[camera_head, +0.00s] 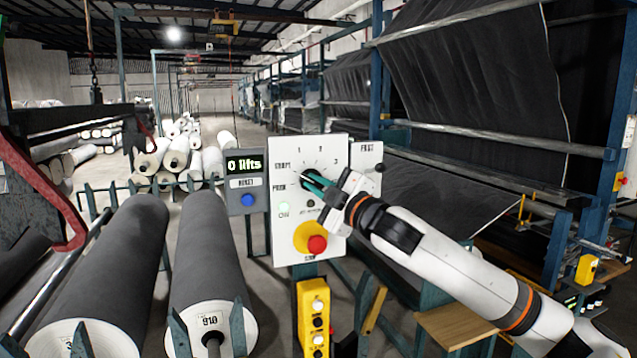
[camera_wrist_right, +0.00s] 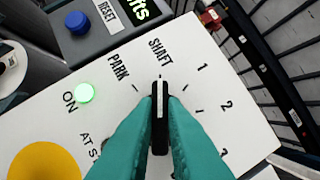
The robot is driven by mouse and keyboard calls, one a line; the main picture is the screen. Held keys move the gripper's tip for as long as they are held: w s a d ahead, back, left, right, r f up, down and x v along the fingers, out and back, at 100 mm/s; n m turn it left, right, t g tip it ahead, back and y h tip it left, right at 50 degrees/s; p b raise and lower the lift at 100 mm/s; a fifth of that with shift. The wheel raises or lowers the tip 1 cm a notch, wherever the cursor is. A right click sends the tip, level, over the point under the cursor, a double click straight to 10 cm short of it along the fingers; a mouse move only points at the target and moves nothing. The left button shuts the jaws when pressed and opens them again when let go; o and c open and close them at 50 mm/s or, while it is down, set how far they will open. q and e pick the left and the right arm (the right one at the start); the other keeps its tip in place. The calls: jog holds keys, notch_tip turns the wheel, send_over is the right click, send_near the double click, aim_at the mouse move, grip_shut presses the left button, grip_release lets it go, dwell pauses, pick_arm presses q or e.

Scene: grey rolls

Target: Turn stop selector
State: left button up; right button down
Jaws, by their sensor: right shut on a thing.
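The selector knob (camera_wrist_right: 160,118) is black with a white pointer line, on a white control panel (camera_head: 285,205). In the right wrist view the white line points up at the tick by the SHAFT label, between PARK and 1. My right gripper (camera_head: 313,182) has teal fingers shut on the knob, one on each side; they also show in the right wrist view (camera_wrist_right: 161,106). My left gripper is not in view.
A lit green ON light (camera_wrist_right: 84,93) and a red button on a yellow base (camera_head: 316,243) sit on the panel. Left of it is a grey counter box (camera_head: 246,185) with a blue RESET button.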

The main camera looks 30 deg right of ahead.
jog(key=c, duration=1.5)
grip_release()
jog(key=b+v, duration=1.1)
jog(key=v, duration=0.1)
jog(key=shift+b, duration=0.4)
